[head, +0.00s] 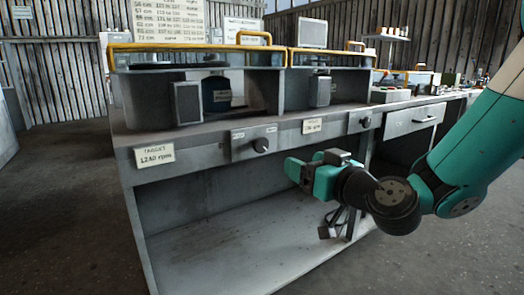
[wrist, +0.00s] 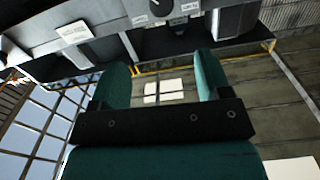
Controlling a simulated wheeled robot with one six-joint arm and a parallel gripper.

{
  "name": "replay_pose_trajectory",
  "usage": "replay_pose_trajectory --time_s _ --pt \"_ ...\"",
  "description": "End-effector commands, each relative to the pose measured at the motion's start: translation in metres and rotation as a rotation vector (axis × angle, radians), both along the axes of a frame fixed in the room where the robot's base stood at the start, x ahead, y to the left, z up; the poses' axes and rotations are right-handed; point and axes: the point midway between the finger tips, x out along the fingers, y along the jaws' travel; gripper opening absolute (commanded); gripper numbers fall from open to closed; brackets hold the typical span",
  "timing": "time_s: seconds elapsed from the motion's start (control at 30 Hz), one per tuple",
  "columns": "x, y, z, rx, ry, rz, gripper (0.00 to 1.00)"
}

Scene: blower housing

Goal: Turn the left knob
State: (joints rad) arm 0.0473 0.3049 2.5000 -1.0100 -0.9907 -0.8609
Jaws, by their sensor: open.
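The left knob (head: 261,145) is a small dark knob on a grey plate on the bench front, between two paper cards. A second, similar knob (head: 366,122) sits farther right. My gripper (head: 294,170) is teal and black, and it is in front of the bench, below and to the right of the left knob, apart from it. In the wrist view its two teal fingers (wrist: 160,78) are spread with nothing between them. A dark knob (wrist: 161,7) on its plate is cut by the top edge of that view, beyond the fingertips; which knob it is I cannot tell.
The left card (head: 154,155) reads "TARGET 1240 rpm"; another card (head: 314,126) is between the knobs. Grey housings with a yellow rail (head: 190,46) stand on the bench. The lower shelf (head: 215,240) is mostly empty. A drawer (head: 414,119) is at right.

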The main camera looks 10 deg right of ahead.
Motion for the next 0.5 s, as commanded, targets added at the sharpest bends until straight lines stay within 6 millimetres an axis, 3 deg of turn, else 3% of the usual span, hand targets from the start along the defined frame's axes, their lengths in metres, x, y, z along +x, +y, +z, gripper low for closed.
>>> replay_pose_trajectory --time_s 0.17,0.5 --pt "0.032 0.018 0.008 0.000 0.003 0.007 0.71" --pt "0.102 0.051 0.006 -0.001 0.000 0.007 0.71"
